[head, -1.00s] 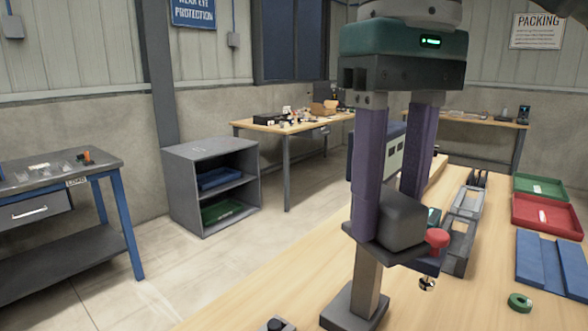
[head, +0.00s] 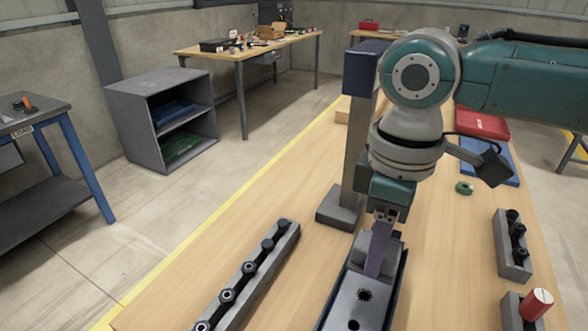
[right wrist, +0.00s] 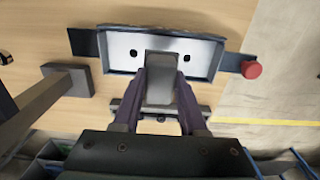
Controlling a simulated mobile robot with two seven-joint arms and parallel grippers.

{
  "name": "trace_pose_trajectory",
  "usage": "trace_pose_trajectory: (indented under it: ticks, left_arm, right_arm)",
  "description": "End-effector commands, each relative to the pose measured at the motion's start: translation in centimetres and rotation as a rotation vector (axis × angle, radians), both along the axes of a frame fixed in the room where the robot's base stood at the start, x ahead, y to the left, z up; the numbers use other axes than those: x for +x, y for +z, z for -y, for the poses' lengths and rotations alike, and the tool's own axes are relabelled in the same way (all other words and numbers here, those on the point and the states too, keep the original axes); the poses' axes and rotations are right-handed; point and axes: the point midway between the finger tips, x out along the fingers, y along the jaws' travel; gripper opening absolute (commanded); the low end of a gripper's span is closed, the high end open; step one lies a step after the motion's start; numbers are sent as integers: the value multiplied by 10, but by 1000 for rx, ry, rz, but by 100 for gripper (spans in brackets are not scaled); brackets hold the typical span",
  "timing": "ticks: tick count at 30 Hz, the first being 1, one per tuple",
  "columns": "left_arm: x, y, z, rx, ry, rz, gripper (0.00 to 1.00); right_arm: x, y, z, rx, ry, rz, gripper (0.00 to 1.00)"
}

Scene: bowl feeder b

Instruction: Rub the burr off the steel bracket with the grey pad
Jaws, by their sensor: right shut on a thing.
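The steel bracket (head: 342,306) lies in a dark-edged holder at the front centre of the bench. One of its dark holes has a jagged rim, which looks like the burr (head: 365,295). The bracket also shows in the right wrist view (right wrist: 120,52), with a hole near each end. My right gripper (head: 380,262) points down at the bracket's far part. It is shut on the grey pad (right wrist: 161,88), which overlaps the bracket's middle in the right wrist view. I cannot tell whether pad and bracket touch. My left gripper is not in view.
A post on a square base (head: 338,216) stands just behind the holder. A rail with several dark knobs (head: 248,278) lies to the left. A block with dark pegs (head: 513,247) and a red-capped part (head: 537,303) stand at right. Bare bench lies between.

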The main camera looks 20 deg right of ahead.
Motion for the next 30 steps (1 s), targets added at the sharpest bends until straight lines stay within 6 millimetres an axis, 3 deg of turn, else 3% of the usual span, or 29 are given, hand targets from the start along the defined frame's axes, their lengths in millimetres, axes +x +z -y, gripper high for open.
trace_pose_trajectory:
  ticks: [11, 21, 30]
  left_arm:
    - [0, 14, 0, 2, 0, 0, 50]
    - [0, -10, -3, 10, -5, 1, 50]
    - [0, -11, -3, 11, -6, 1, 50]
  right_arm:
    - [-1, 4, 0, -1, -3, -2, 0]
    - [-1, -35, 0, 0, -2, -1, 0]
    - [-1, -39, 0, 1, -2, 1, 0]
